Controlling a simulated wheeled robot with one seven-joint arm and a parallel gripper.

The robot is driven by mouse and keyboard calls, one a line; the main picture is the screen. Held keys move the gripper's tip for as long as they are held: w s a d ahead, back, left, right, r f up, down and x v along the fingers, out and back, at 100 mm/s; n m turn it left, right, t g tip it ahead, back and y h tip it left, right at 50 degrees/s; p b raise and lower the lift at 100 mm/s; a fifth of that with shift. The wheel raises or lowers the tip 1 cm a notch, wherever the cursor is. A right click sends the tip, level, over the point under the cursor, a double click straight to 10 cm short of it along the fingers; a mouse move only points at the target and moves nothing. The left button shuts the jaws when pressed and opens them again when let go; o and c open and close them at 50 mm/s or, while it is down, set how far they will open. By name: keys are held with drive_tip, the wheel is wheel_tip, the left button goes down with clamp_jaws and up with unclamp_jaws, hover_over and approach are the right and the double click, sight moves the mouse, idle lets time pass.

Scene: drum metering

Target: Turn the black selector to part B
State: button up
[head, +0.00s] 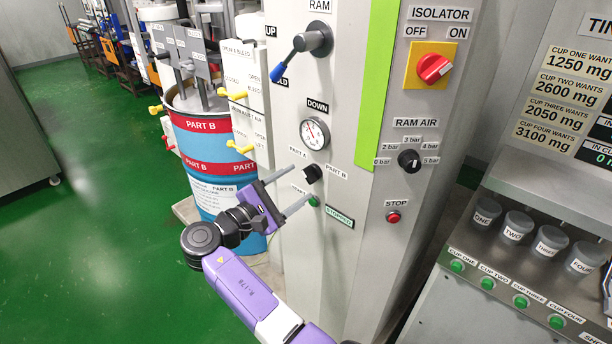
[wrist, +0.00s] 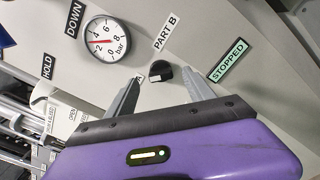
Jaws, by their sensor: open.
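The black selector (head: 312,173) is a small round knob on the grey column front, between the PART A label (head: 298,153) at its upper left and the PART B label (head: 337,172) at its right. In the wrist view the selector (wrist: 160,72) shows a pale mark on its face; I cannot tell surely which label it points to. My gripper (head: 304,184) is open, its two fingers reaching toward the panel. In the wrist view the gripper (wrist: 161,80) has one finger on each side of the knob, apart from it. The left finger partly hides a label.
A green button (head: 314,201) and a lit STOPPED sign (head: 339,217) sit just below the selector. A pressure gauge (head: 314,133) and a blue-tipped lever (head: 290,60) are above. The PART B drum (head: 205,165) stands left. Open green floor (head: 90,240) lies further left.

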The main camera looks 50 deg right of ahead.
sight(308, 177)
drive_tip(key=shift+w+d+p, duration=0.1)
drive_tip(key=shift+d+p, duration=0.25)
drive_tip(key=shift+d, duration=1.8)
drive_tip(key=shift+c, duration=0.2)
clamp_jaws()
